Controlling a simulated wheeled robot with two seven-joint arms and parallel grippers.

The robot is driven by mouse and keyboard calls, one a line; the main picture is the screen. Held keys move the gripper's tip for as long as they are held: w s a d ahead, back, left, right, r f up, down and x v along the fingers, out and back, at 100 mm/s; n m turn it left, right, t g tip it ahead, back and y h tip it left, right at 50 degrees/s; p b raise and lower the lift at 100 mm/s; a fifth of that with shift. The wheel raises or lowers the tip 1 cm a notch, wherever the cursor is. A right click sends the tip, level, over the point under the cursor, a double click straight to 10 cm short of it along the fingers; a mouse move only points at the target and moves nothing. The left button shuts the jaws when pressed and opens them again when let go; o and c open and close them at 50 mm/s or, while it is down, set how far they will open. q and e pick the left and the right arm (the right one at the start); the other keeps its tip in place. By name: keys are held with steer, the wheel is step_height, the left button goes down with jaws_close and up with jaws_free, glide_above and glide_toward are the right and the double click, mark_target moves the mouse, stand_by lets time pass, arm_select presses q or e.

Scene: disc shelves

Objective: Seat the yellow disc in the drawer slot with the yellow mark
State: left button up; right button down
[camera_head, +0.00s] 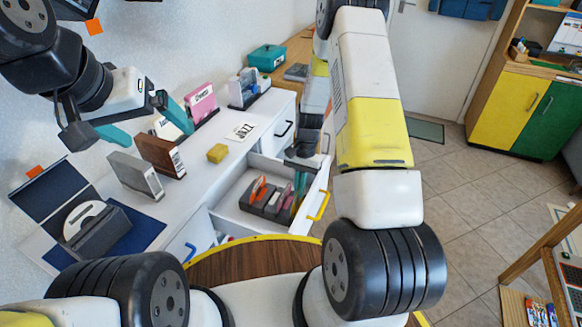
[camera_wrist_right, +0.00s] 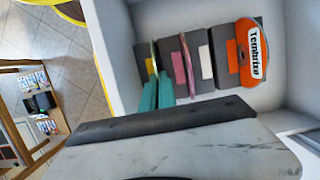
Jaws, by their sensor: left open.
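The drawer slot block (camera_head: 268,205) lies in the open drawer (camera_head: 232,212). In the right wrist view its slots carry a yellow mark (camera_wrist_right: 150,66), a pink mark (camera_wrist_right: 179,68), a white mark (camera_wrist_right: 206,62) and an orange mark (camera_wrist_right: 233,56). My right gripper (camera_wrist_right: 159,76) is down at the yellow-marked slot, its teal fingers close together. The yellow disc (camera_wrist_right: 154,54) shows only as a thin edge-on line between the fingertips; how deep it sits is hidden. My left gripper (camera_head: 148,122) is open and empty above the counter.
An orange disc (camera_wrist_right: 258,50) stands in the orange-marked slot, and a pink disc (camera_wrist_right: 187,62) in the pink-marked one.

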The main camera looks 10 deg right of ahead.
steer(key=shift+f, duration=0.45)
steer(key=c, duration=1.6)
jaws_free()
steer(key=shift+v, duration=3.95)
